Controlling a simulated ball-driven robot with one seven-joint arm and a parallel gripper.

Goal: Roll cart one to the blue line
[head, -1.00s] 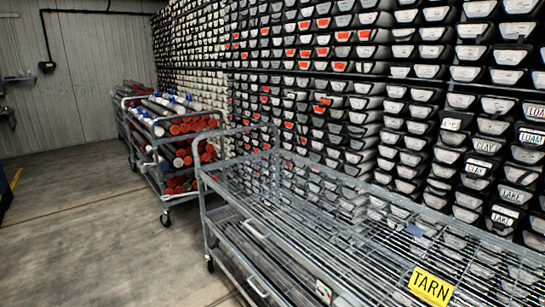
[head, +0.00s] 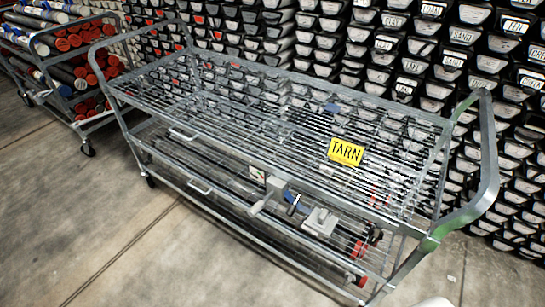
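A long grey wire-shelf cart (head: 215,120) with a yellow TARN label (head: 346,152) fills the middle of the head view. It has a raised tubular handle at each end, and the right-hand handle (head: 488,165) is nearest me. I see no number one on it. Its upper shelf is mostly bare, with a small blue item near the back. A second cart (head: 88,118), loaded with red-capped tubes, stands at the upper left. No blue line shows on the visible floor. My gripper is not in view.
Racks of black trays with white labels (head: 410,65) stand close behind the cart. Its lower shelf holds grey fittings (head: 320,220) and red-ended pieces (head: 360,248). The concrete floor (head: 60,220) in front is clear, with a dark seam running across it.

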